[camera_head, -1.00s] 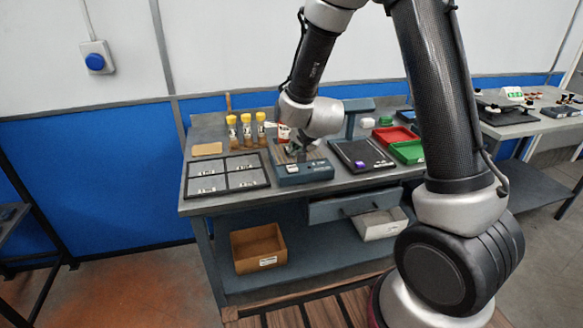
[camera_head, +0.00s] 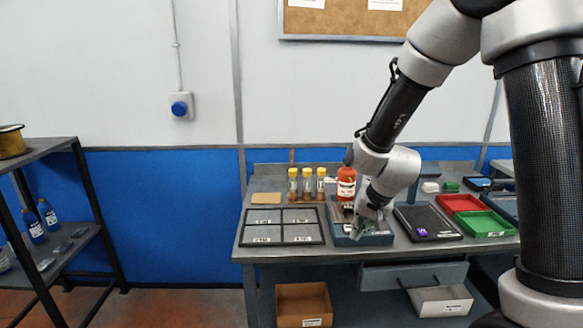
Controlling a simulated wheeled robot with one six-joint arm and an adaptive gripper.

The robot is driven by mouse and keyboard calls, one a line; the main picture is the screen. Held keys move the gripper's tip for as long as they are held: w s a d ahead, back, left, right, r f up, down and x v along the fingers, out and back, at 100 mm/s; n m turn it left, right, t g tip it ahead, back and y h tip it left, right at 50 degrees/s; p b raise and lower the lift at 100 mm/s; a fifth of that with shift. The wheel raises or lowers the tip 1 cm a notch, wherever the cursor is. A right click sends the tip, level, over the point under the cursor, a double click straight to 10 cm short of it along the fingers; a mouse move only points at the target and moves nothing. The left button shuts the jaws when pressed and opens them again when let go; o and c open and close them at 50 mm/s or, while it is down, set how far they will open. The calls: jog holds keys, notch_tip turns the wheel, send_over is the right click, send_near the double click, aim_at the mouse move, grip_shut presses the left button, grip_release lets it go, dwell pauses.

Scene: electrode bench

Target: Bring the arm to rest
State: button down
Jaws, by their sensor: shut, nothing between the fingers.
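My gripper (camera_head: 357,231) is at the lower end of my arm, over the front left part of a blue-grey device (camera_head: 378,239) on the bench (camera_head: 285,258). It points down and is shut with nothing seen in it. I cannot tell whether its fingertips touch the device. My arm reaches in from the upper right and bends down at the wrist. The gripper hides part of the device.
A black four-part tray (camera_head: 283,226) lies left of the gripper. Several yellow-capped vials and a red bottle (camera_head: 346,183) stand behind. A black pad (camera_head: 427,223), a red tray (camera_head: 460,203) and a green tray (camera_head: 485,224) lie right. A shelf (camera_head: 75,150) stands far left.

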jog(key=s+d+r+n, duration=0.1)
jog(key=s+d+r, duration=0.4)
jog(key=s, duration=0.3)
jog(key=s+d+r+n+h, duration=0.1)
jog(key=s+d+r, duration=0.4)
jog(key=s+r, duration=0.3)
jog(key=s+d+r+n+h, duration=0.1)
jog(key=s+d+r, duration=0.4)
jog(key=s+r, duration=0.2)
jog(key=shift+s+d+r+n, duration=0.15)
jog(key=shift+s+d+n, duration=0.15)
jog(key=shift+s, duration=0.55)
